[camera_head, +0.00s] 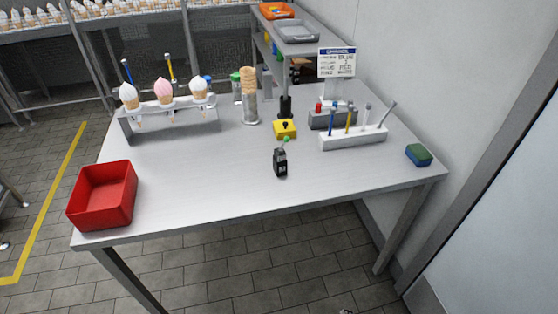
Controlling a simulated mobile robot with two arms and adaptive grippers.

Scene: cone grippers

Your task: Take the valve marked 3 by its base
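No number 3 can be read on anything in the head view, so I cannot tell which thing is the valve marked 3. A small black upright object with a green tip and tiny pale marking (281,161) stands near the middle of the table (210,185). Behind it is a yellow block with a black top piece (285,129), and behind that a dark upright piece (286,107). A white rack (353,138) holds several thin upright tools, beside a grey block (331,118) with a red piece. Neither of my grippers shows.
A red open bin (102,196) stands at the front left. A cone rack (172,122) holds three topped cones. Stacked cones (249,92) stand in a metal holder. A green-blue sponge (418,155) lies at the right. A sign (337,63) stands behind. The table front is clear.

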